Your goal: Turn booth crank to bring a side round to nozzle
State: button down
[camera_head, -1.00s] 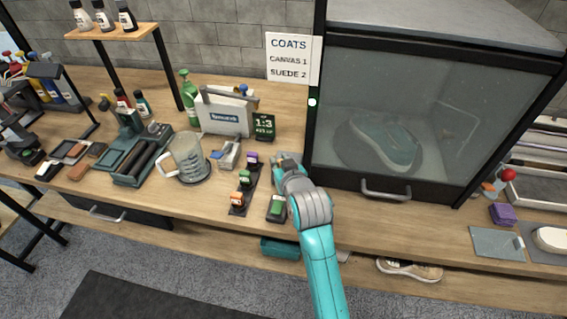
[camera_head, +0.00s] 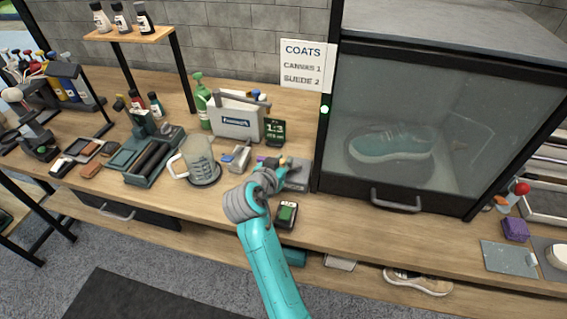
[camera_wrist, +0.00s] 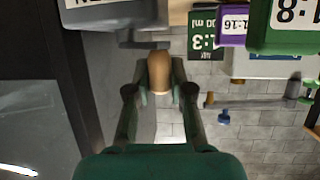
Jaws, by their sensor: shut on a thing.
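The spray booth (camera_head: 425,60) stands at the right with its glass front closed. A teal sneaker (camera_head: 390,142) shows dimly through the glass, lying roughly side-on on a round dark turntable. A grey box (camera_head: 298,172) sits on the bench against the booth's left side. My gripper (camera_head: 280,164) is just left of this box, mostly hidden by my own wrist in the head view. In the wrist view my gripper (camera_wrist: 159,92) is shut on a wooden crank knob (camera_wrist: 159,70); the grey crank arm (camera_wrist: 148,44) beyond it is partly hidden. The nozzle cannot be made out.
A black cartridge with a green label (camera_head: 287,215) stands close to my arm on the bench edge. A COATS sign (camera_head: 303,64) hangs by the booth.

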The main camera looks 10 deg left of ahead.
dwell(0.4)
jog(key=c, duration=1.3)
grip_release()
jog(key=v, duration=1.2)
jog(key=shift+w, duration=0.1)
